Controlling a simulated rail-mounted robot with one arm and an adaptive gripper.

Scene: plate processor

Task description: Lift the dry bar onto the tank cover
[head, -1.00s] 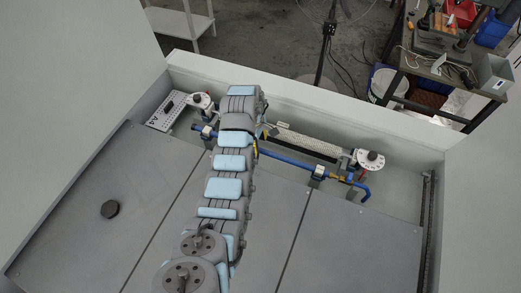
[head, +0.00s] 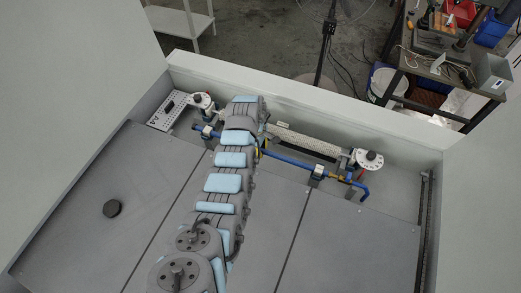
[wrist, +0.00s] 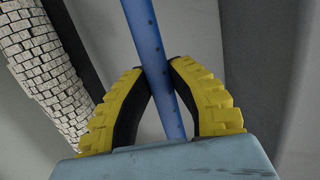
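The dry bar is a blue tube (head: 289,160) with small holes along it. In the head view it runs across the back of the tank, with its bent end at the right, and my arm hides part of it. In the wrist view the bar (wrist: 172,108) passes between the two yellow, black-lined fingers of my gripper (wrist: 160,66). Both fingertips appear to press on the bar from its two sides. The tank cover (head: 330,235) is the grey panelled surface in front of the bar. The bar appears to rest at its supports near the cover's back edge.
A white textured roller (wrist: 42,65) lies beside the bar in the wrist view. Two white round dials (head: 369,160) (head: 201,101) stand at the back corners. A perforated plate (head: 168,110) is at the back left.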

